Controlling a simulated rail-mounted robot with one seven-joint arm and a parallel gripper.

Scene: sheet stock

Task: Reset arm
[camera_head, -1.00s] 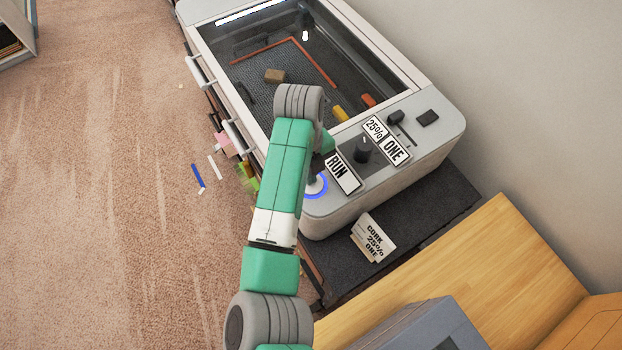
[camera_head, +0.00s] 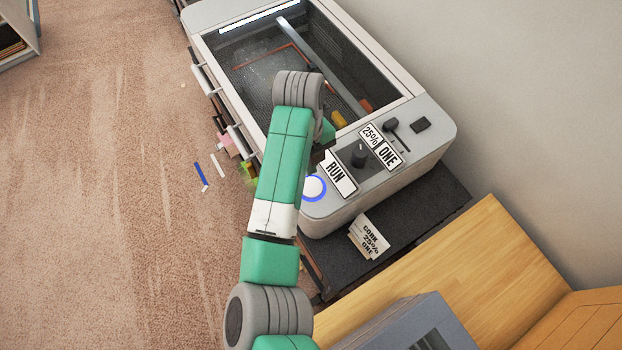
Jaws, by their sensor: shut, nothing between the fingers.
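My green and grey arm reaches up the middle of the view over the front left of a white machine with a glass lid. My gripper (camera_head: 319,155) is a small dark shape, mostly hidden behind the arm's end, above the control panel and left of the RUN label (camera_head: 335,172). It is shut and empty. A round white button (camera_head: 313,188) with a lit blue ring lies just below it, with its left edge behind the arm. The gripper appears apart from the button.
The machine's panel carries a dark knob (camera_head: 358,155), a lever (camera_head: 389,125) and 25% and ONE labels. A card (camera_head: 369,236) reading CORK 25% ONE stands on the dark bench top (camera_head: 420,215). A wooden surface (camera_head: 470,265) is lower right.

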